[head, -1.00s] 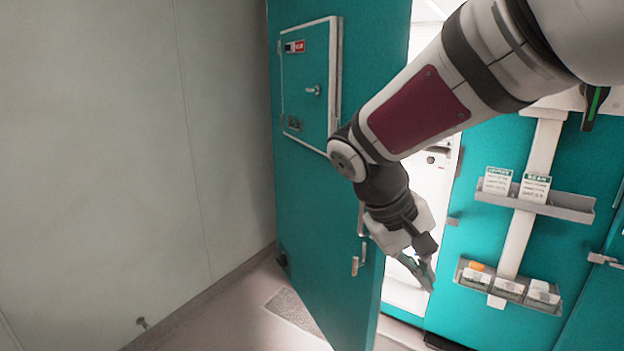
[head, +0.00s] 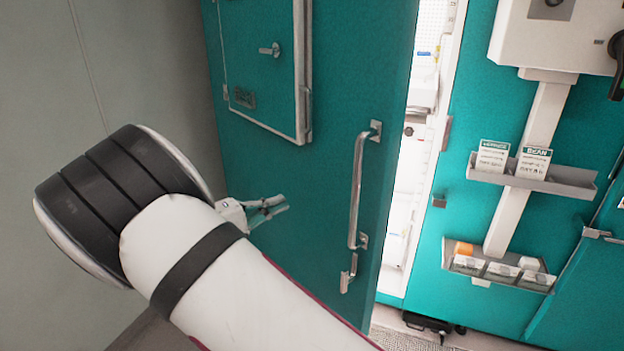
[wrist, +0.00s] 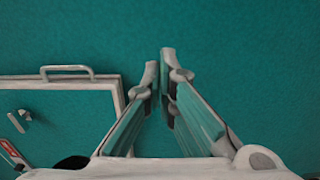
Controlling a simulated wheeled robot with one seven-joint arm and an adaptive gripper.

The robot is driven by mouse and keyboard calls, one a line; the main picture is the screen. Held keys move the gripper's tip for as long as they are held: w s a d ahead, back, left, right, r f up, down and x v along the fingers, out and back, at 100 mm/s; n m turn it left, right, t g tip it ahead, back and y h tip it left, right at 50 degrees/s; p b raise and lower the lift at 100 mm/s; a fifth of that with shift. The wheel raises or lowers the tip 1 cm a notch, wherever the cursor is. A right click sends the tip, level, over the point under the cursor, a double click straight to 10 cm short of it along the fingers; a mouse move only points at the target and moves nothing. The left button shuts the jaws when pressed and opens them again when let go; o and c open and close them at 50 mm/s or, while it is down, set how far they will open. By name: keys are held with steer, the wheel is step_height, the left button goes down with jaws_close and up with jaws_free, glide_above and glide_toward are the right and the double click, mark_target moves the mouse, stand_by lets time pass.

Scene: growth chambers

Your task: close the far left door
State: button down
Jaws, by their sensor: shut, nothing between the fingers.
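The far left door is a teal panel (head: 330,70) standing partly open, with a bright gap along its right edge in the head view. It has a long vertical handle (head: 357,190) near that edge, a small latch (head: 348,273) below the handle and a framed hatch (head: 262,75) at upper left. My gripper (head: 284,207) is shut and empty, in front of the door face, left of the handle and below the hatch. In the wrist view the fingers (wrist: 159,62) point at the teal surface (wrist: 230,45), with the hatch at left. I cannot tell whether they touch it.
The bright chamber interior (head: 408,190) shows through the gap. To its right, a teal wall carries a shelf with cards (head: 530,185) and a lower tray (head: 500,272). A plain grey wall (head: 135,60) stands at left, close to my arm.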

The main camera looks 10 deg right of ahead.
mark_target(331, 181)
steer(key=p+x, duration=0.2)
steer(key=x, duration=1.2)
